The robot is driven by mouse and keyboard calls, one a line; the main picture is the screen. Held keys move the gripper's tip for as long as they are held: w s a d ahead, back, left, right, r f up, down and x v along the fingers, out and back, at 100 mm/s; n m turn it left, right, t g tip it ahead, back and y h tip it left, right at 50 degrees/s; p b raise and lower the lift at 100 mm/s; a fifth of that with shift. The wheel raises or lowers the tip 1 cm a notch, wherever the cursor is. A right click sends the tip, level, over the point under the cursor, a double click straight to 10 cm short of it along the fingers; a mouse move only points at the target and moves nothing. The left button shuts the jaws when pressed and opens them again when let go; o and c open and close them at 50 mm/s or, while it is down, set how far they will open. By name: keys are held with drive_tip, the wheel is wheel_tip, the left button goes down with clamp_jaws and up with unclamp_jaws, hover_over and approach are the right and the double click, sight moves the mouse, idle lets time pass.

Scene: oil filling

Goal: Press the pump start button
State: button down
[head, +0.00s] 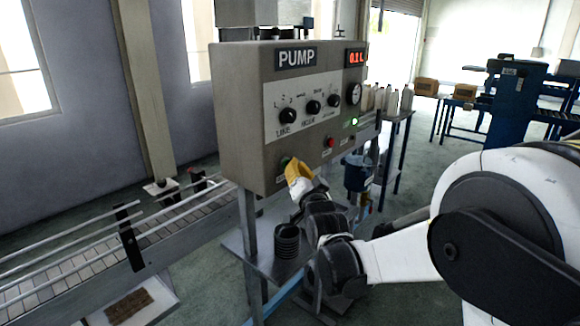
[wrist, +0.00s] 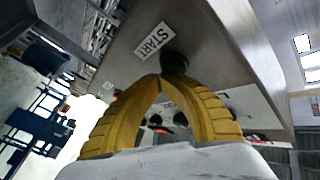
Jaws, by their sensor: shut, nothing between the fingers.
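The grey pump control box (head: 235,120) carries a PUMP label and a lit red display (head: 355,57). In the wrist view a START label (wrist: 153,40) sits beside a dark green round button (wrist: 174,62). My gripper (head: 292,165) has yellow fingers, shut and empty, at the lower left of the box's front face. In the wrist view its closed fingertips (wrist: 160,78) are right at the button's edge and overlap it. I cannot tell whether they touch it. In the head view the gripper hides most of the button.
A red button (head: 330,142) and a lit green lamp (head: 354,121) are to the right on the panel. Three black knobs (head: 313,107) and a gauge (head: 354,93) sit above. A railed conveyor (head: 80,262) runs at left. A stack of dark rings (head: 287,241) stands below the gripper.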

drive_tip(key=shift+s+d, duration=0.6)
drive_tip(key=shift+d, duration=0.2)
drive_tip(key=shift+s+d, duration=0.8)
drive_tip(key=shift+d, duration=0.2)
drive_tip(key=shift+s+d, duration=0.75)
drive_tip(key=shift+d, duration=0.2)
